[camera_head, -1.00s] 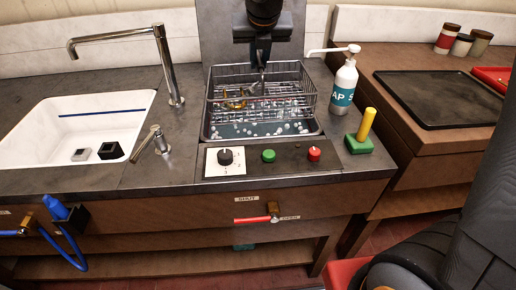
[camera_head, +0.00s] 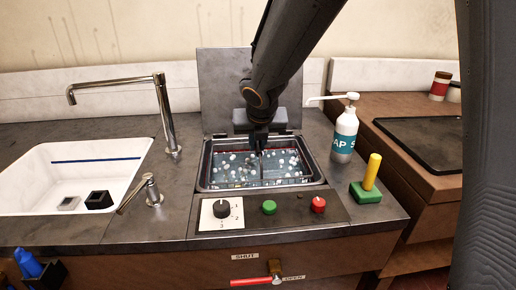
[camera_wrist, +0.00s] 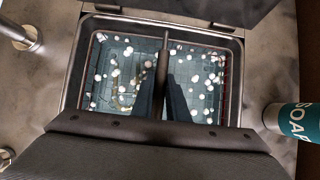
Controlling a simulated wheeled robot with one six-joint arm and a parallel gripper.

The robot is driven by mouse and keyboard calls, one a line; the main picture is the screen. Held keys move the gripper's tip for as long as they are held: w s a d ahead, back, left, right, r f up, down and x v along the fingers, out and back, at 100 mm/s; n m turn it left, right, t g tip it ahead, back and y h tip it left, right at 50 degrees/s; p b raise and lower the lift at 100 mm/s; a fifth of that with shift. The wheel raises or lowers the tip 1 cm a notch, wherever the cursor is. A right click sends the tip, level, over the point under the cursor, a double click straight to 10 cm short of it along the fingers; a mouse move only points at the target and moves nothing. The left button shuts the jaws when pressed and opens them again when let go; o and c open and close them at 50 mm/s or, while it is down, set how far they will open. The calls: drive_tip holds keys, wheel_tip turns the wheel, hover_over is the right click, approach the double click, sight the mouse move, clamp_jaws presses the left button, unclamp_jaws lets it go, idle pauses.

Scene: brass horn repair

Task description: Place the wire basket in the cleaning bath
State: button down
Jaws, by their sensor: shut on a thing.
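The cleaning bath (camera_head: 204,172) is a metal tank set in the counter, its lid raised behind it. It holds blue-grey liquid with many white bubbles. The wire basket sits down inside the bath, mostly under the liquid; its upright handle (camera_wrist: 164,56) shows in the wrist view. My gripper (camera_head: 259,148) reaches down over the middle of the bath and is shut on the basket's handle. In the wrist view my gripper's fingers (camera_wrist: 165,84) are close together at the handle. A brass-coloured part (camera_wrist: 124,98) shows faintly in the basket. I cannot tell whether the basket touches the bath floor.
A soap bottle (camera_head: 344,136) and a green block with a yellow handle (camera_head: 367,186) stand right of the bath. A control panel with a black knob (camera_head: 221,208), green button (camera_head: 269,207) and red knob (camera_head: 318,204) lies in front. A white sink (camera_head: 65,210) is at left.

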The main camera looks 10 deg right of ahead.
drive_tip(key=shift+f, duration=0.2)
drive_tip(key=shift+f, duration=0.35)
drive_tip(key=shift+f+b, duration=0.15)
drive_tip(key=shift+b, duration=0.15)
drive_tip(key=c, duration=1.7)
unclamp_jaws()
drive_tip(key=shift+c, duration=0.2)
drive_tip(key=shift+r, duration=0.35)
drive_tip(key=p+v, duration=0.3)
drive_tip(key=v, duration=0.9)
drive_tip(key=shift+r, duration=0.25)
